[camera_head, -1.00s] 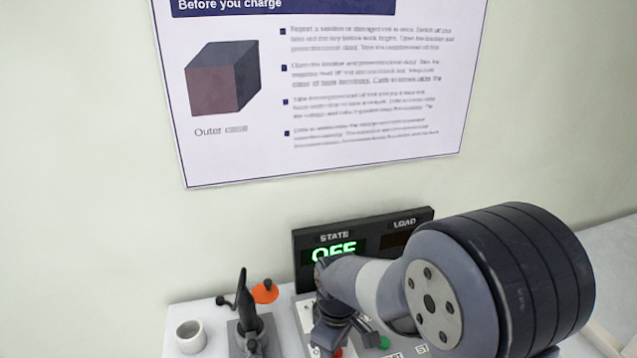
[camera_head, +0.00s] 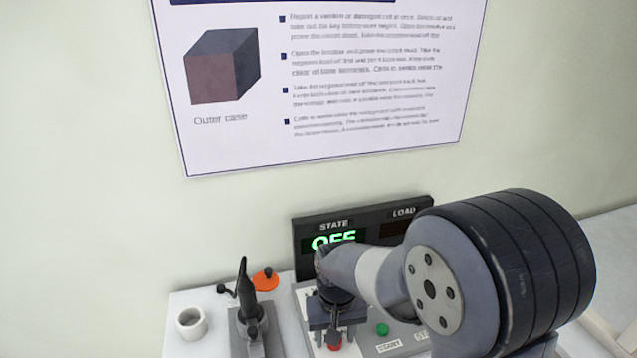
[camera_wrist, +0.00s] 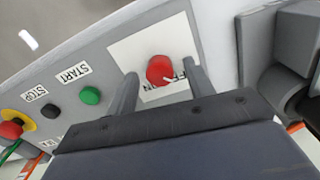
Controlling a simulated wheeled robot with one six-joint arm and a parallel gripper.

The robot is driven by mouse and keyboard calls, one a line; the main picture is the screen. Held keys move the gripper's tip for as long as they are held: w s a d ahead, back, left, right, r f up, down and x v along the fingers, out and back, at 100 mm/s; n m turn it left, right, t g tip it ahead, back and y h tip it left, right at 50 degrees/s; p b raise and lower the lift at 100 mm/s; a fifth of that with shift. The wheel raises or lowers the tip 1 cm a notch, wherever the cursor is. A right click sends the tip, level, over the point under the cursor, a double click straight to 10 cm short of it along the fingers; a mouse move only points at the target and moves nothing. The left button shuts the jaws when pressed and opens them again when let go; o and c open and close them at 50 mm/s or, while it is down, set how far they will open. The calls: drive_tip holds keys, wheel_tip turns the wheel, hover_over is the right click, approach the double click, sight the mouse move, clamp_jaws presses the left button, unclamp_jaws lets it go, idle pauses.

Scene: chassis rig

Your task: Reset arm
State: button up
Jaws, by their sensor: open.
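My arm reaches over the control panel from the right in the head view. My gripper (camera_head: 333,338) points down at the panel with its fingers around the red knob (camera_head: 334,342). In the wrist view my gripper (camera_wrist: 161,84) is open, one finger on each side of the red knob (camera_wrist: 160,70). The knob sits on a white plate with partly hidden lettering. I cannot tell whether the fingers touch it. The display (camera_head: 333,239) behind the panel reads STATE OFF in green; its LOAD field is partly hidden by my arm.
A green START button (camera_wrist: 90,95), a black STOP button (camera_wrist: 50,111) and a red button on yellow (camera_wrist: 14,126) line the panel. A black-handled lever (camera_head: 244,290), an orange disc (camera_head: 266,281) and a white cup (camera_head: 191,322) stand left. A poster (camera_head: 330,90) hangs behind.

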drive_tip(key=m, duration=0.7)
drive_tip(key=shift+m, duration=0.4)
drive_tip(key=shift+r, duration=1.15)
